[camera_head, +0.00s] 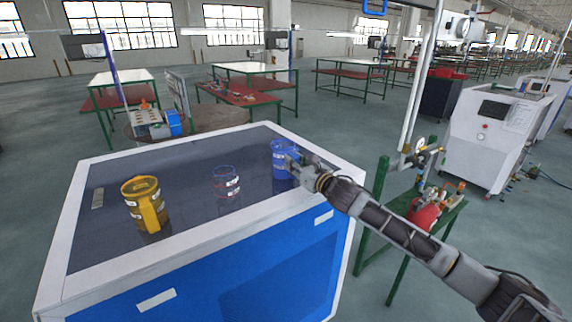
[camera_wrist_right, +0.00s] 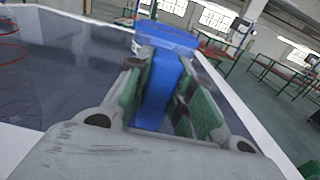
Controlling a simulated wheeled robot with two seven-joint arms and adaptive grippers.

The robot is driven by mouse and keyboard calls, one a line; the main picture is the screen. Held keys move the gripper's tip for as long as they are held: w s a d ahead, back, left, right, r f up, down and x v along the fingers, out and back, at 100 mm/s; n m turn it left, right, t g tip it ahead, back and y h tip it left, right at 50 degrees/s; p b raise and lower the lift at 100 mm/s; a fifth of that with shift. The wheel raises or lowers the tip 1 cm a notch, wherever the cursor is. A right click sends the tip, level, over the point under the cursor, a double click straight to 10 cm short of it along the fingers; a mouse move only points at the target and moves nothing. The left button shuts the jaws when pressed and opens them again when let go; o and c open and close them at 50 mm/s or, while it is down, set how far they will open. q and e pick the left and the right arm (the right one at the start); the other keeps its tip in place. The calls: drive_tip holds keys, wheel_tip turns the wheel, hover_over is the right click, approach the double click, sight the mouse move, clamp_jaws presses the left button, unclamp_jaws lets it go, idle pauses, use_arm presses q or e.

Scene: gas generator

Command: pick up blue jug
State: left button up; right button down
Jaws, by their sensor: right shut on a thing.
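The blue jug (camera_head: 282,158) stands at the right end of the dark tabletop, near its far right corner. My right gripper (camera_head: 292,163) reaches it from the right and is shut on it. In the right wrist view the blue jug (camera_wrist_right: 163,75) shows between the green-padded fingers of my right gripper (camera_wrist_right: 160,100). I cannot tell whether the jug touches the tabletop. My left gripper is not in view.
A yellow jug (camera_head: 145,205) stands at the left on the blue and white cabinet (camera_head: 200,240). A clear jug with red and blue rims (camera_head: 226,183) stands in the middle. A green stand with a red tank (camera_head: 424,212) is close beside my right arm.

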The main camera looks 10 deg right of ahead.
drive_tip(key=shift+r, duration=0.15)
drive_tip(key=shift+r, duration=4.9)
